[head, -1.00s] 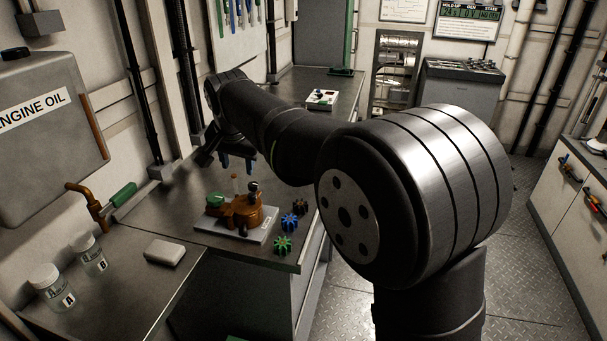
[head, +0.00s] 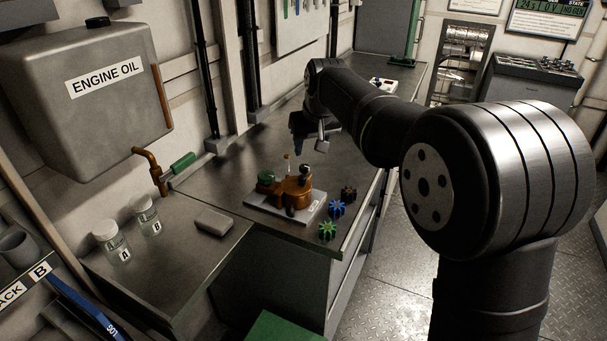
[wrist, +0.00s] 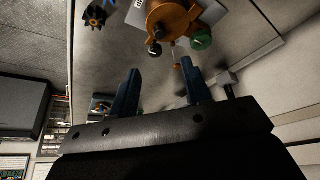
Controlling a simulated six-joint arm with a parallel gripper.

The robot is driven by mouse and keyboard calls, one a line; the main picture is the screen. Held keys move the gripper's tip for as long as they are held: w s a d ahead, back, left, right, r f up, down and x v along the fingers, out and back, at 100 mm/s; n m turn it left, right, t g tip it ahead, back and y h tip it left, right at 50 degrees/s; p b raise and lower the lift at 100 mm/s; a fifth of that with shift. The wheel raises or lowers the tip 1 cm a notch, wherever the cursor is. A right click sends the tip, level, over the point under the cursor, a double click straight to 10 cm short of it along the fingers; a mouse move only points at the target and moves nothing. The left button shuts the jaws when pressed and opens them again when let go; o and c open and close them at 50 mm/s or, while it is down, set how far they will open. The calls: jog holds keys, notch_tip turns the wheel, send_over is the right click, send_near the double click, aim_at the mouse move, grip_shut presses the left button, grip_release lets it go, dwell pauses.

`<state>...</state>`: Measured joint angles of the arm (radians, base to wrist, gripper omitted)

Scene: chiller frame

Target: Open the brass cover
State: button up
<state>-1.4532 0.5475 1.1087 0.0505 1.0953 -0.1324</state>
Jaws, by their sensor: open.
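The brass cover (head: 291,190) is a round orange-brown housing on a pale base plate (head: 256,206) on the bench. It has a green knob (head: 265,177) at its left and a black knob (head: 305,172) on top. In the wrist view the brass cover (wrist: 172,18) is at the top, beyond the fingertips, with the black knob (wrist: 155,50) and green knob (wrist: 200,40) nearest. My gripper (head: 299,148) is above and behind the cover, apart from it. In the wrist view my gripper (wrist: 160,78) shows two blue fingers spread wide with nothing between them.
Green (head: 327,231), blue (head: 337,208) and dark brown (head: 348,193) gears lie right of the plate, near the bench edge. A grey block (head: 214,222) and jars A (head: 112,243) and B (head: 147,215) stand left. A pipe with a green handle (head: 183,162) is by the wall.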

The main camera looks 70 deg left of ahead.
aim_at(303, 177)
jog(key=x, duration=1.3)
jog(key=shift+a+f, duration=0.15)
jog(key=shift+f, duration=0.05)
jog(key=shift+c, duration=0.4)
grip_shut()
